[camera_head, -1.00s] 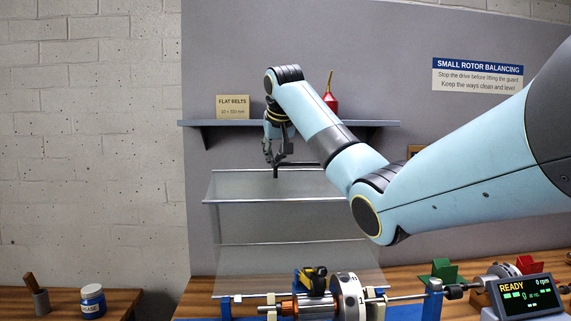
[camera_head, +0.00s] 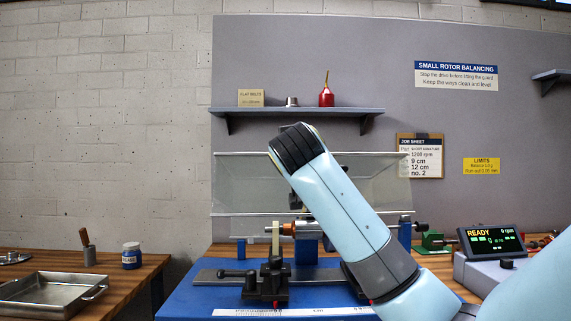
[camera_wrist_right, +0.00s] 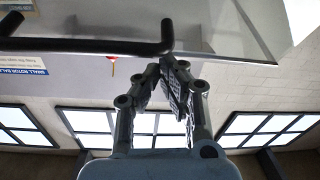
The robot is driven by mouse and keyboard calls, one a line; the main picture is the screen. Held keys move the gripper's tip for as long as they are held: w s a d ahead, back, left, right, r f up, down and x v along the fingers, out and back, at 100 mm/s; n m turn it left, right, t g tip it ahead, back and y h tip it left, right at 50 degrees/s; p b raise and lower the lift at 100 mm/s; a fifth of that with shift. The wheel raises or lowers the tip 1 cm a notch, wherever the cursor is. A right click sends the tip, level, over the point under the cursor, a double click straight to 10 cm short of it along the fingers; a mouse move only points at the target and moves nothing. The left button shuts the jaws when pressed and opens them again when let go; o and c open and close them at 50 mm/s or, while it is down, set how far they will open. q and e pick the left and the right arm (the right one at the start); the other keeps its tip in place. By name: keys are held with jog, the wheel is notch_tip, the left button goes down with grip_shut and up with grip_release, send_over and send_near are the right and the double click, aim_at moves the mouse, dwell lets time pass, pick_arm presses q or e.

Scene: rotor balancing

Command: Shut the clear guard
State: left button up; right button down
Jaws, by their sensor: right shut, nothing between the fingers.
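The clear guard (camera_head: 240,185) is a see-through panel with pale edge rails. It spans the rotor stand in the head view, its lower rail just above the rotor shaft; its exact tilt is hard to tell. My right arm crosses in front of it and hides part of the guard and most of the rotor. In the right wrist view the guard (camera_wrist_right: 225,25) shows with its dark bar handle (camera_wrist_right: 90,45). My right gripper (camera_wrist_right: 172,65) is shut and empty beside the handle's bent end; I cannot tell whether they touch. My left gripper is out of view.
A blue bed (camera_head: 200,300) with a black clamp (camera_head: 265,283) is in front. A display reading READY (camera_head: 492,240) stands right. A metal tray (camera_head: 50,290) and a blue jar (camera_head: 131,256) are on the left bench. A shelf (camera_head: 350,112) hangs behind.

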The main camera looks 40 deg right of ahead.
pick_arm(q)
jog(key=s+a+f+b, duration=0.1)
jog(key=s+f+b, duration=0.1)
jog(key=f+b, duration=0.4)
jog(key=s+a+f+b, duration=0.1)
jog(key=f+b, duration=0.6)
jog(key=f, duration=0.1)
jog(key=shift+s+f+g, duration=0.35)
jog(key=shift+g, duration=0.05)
pick_arm(e)
jog(key=s+a+f+t+h, duration=0.2)
jog(key=s+a+f, duration=0.3)
jog(key=f, duration=0.5)
jog(key=shift+s+a+f+t, duration=0.2)
jog(key=shift+s+a+t, duration=0.05)
jog(key=shift+s+t, duration=0.4)
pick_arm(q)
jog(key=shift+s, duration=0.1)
